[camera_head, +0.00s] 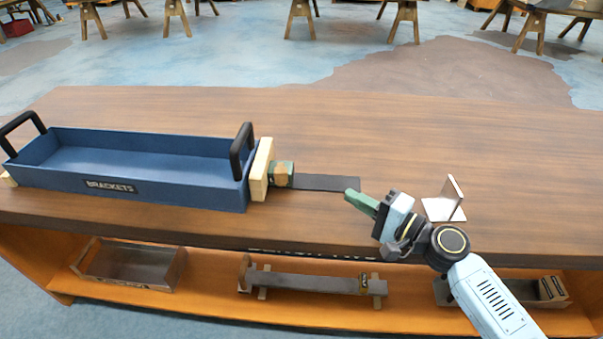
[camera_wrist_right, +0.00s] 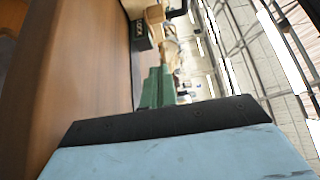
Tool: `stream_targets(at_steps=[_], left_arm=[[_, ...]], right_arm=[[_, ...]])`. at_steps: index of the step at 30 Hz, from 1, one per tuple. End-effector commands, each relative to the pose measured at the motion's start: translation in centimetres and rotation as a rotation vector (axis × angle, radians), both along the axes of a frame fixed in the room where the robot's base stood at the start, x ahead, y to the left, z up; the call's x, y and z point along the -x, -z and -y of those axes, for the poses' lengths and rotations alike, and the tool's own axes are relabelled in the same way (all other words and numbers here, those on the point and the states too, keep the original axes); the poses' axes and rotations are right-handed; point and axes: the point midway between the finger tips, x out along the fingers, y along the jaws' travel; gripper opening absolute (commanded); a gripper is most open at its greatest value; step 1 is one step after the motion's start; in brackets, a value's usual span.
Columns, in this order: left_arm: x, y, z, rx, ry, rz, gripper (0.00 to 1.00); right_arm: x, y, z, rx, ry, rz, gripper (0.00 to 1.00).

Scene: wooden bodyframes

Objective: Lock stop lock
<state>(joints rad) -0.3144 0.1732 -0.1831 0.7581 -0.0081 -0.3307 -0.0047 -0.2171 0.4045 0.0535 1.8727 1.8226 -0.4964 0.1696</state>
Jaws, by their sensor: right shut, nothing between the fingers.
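In the head view a stop lock, a green and tan block (camera_head: 282,174), sits against the pale wooden stop (camera_head: 260,170) at the right end of a blue tray. A dark flat strip (camera_head: 325,183) runs right from it along the bench. My right gripper (camera_head: 350,196) is shut and empty, its green fingers pointing left near the right end of the strip. The right wrist view shows the green fingers (camera_wrist_right: 158,88) together, with a dark box end and pale wood beyond them. My left gripper is not in view. I cannot tell whether the lock is fastened.
The blue tray labelled BRACKETS (camera_head: 150,192) with black handles fills the bench's left. A metal angle bracket (camera_head: 447,203) stands right of my gripper. A shelf (camera_head: 215,298) below holds a metal tray and a dark bar. The bench's back right is clear.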

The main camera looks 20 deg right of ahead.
Motion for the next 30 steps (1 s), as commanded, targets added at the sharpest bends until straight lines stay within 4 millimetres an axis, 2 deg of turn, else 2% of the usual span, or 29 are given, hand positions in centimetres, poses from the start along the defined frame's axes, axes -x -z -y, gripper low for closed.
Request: stream_targets(at_steps=[5, 18, 24, 30], left_arm=[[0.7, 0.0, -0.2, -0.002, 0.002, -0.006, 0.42], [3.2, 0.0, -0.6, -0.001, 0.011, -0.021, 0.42], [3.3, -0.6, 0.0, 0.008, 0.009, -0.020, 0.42], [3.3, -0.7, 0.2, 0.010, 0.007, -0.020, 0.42]], right_arm=[[-1.3, -0.3, -0.9, -0.010, -0.004, 0.001, 0.00], [-8.7, -0.2, -5.8, -0.008, -0.003, 0.000, 0.00], [-9.1, -0.2, -8.4, -0.008, -0.002, -0.002, 0.00], [-9.2, 0.0, -9.3, -0.006, -0.002, -0.002, 0.00]])
